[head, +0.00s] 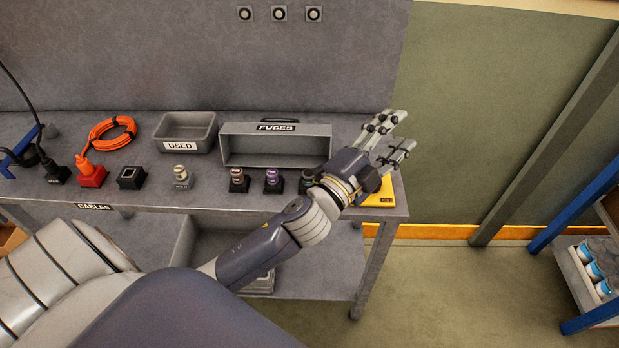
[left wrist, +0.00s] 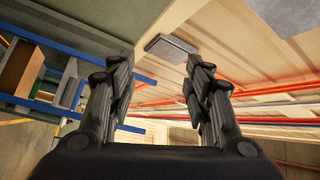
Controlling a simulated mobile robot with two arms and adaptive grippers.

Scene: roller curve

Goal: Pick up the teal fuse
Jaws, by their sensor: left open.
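A row of fuses in dark holders stands along the front of the grey bench: a cream one (head: 181,175), a brown one (head: 238,178) and a purple one (head: 272,179). At the right end of the row another dark holder (head: 306,179) is partly covered by my left wrist; its fuse looks dark teal, but I cannot be sure. My left gripper (head: 401,131) is open and empty, above the bench's right end, to the right of that holder and pointing up and right. In the left wrist view its fingers (left wrist: 160,88) are apart with nothing between them. My right gripper is not in view.
A grey bin marked USED (head: 186,133) and a grey FUSES tray (head: 275,147) stand behind the row. An orange cable coil (head: 109,133), a red plug (head: 90,174) and an empty black holder (head: 131,177) are at left. A yellow item (head: 381,196) lies at the bench's right corner.

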